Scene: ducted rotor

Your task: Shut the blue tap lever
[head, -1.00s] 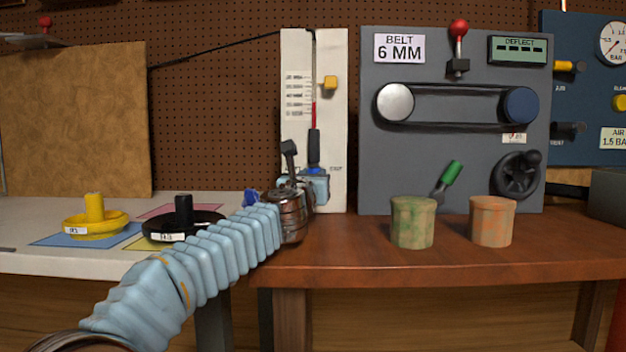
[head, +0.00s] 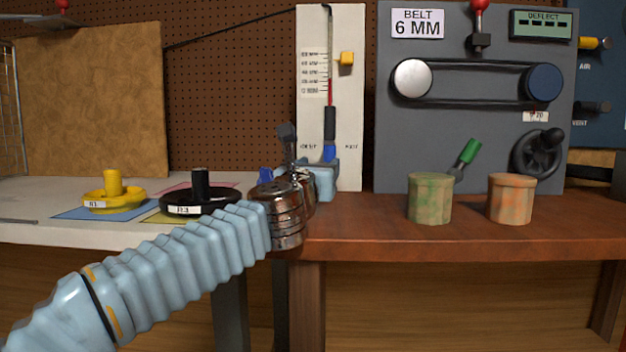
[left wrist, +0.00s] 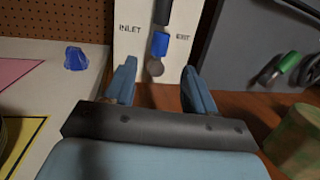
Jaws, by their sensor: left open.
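The blue tap lever (left wrist: 160,44) stands upright on the white panel between INLET and EXIT, in line with the black tube above it and just above a round grey part (left wrist: 155,68). In the head view the lever (head: 329,153) shows just above my left gripper (head: 322,178). In the left wrist view my left gripper (left wrist: 159,76) is open and empty. Its two fingers are spread below and to either side of the lever, and no contact shows. My right gripper is in neither view.
A loose blue piece (left wrist: 75,58) sits on the pale table to the left. Yellow (head: 113,200) and black (head: 200,202) spools lie on coloured squares. Green (head: 430,200) and orange (head: 510,200) pots stand on the wooden bench, before a grey panel with a green-handled lever (head: 468,152).

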